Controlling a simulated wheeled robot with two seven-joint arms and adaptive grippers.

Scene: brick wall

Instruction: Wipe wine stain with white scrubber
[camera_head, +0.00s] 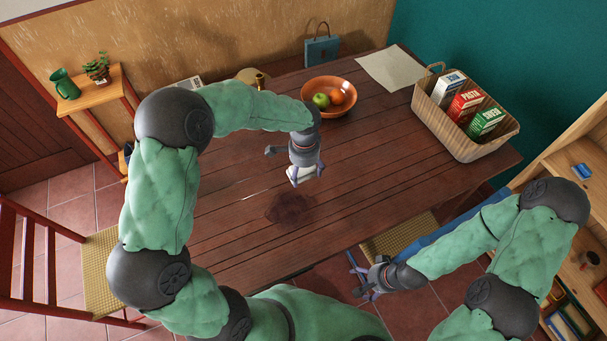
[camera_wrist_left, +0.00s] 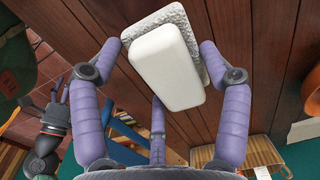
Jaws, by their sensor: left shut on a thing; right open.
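The white scrubber (camera_head: 301,174) is in my left gripper (camera_head: 306,172), which is shut on it above the middle of the wooden table. In the left wrist view the scrubber (camera_wrist_left: 168,65) shows as a white block with a rough grey-white layer, between the purple fingers of my left gripper (camera_wrist_left: 165,75). The wine stain (camera_head: 289,208) is a dark patch on the table, just below and left of the scrubber in the head view. The scrubber looks raised above the tabletop. My right gripper (camera_head: 366,278) is open and empty, off the table's front edge.
A paper sheet (camera_head: 391,69) lies at the back. A chair (camera_head: 102,270) stands left, a shelf (camera_head: 580,220) right. The table around the stain is clear.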

